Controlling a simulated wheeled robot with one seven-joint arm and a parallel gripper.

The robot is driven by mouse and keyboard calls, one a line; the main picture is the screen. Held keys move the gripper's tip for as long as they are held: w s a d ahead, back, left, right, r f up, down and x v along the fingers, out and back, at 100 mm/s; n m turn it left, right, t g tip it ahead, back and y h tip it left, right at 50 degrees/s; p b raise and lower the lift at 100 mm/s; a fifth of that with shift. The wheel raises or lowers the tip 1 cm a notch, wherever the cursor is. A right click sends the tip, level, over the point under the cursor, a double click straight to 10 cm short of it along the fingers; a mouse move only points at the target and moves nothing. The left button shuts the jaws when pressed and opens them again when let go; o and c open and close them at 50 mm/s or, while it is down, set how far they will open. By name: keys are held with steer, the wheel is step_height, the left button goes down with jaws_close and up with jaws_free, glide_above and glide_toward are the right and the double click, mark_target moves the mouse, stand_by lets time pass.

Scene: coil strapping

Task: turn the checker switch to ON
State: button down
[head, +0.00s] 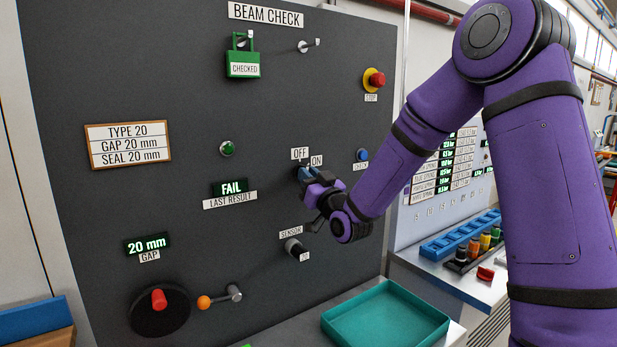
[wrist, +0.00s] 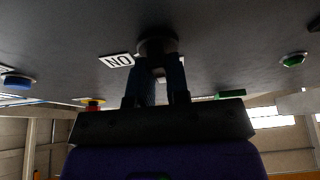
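The checker switch is a dark round knob (wrist: 157,46) on the dark panel, seen close in the wrist view. In the head view my gripper covers it, below the OFF label (head: 300,153) and the ON label (head: 316,161). The ON label also shows upside down beside the knob in the wrist view (wrist: 117,60). My gripper (head: 305,174) is at the knob, with its two fingers (wrist: 160,72) on either side of it. The gap between them is narrow, and contact with the knob is not clear. The knob's pointing direction is hidden.
A blue button (head: 362,155) sits right of the switch and a green lamp (head: 228,149) left of it. A sensor knob (head: 294,246) is below. The LAST RESULT display (head: 230,188) reads FAIL. A red stop button (head: 376,80) is above right. A teal tray (head: 386,318) lies below.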

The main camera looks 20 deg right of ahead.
steer(key=shift+m+h, duration=0.4)
steer(key=shift+m, duration=0.3)
steer(key=m+h, duration=0.2)
steer(key=m, duration=0.3)
steer(key=m+g+h, duration=0.1)
steer(key=m+h, duration=0.1)
steer(key=m, duration=0.3)
steer(key=m+h, duration=0.2)
steer(key=m, duration=0.2)
steer(key=shift+a+m+h, duration=0.1)
steer(key=shift+m+h, duration=0.3)
steer(key=c, duration=1.1)
jaws_free()
steer(key=shift+s, duration=0.1)
steer(key=d+v, duration=0.1)
steer(key=v, duration=0.9)
steer(key=shift+s+a+r, duration=0.15)
steer(key=shift+s+a, duration=0.25)
steer(key=shift+a, duration=0.15)
steer(key=shift+g, duration=0.3)
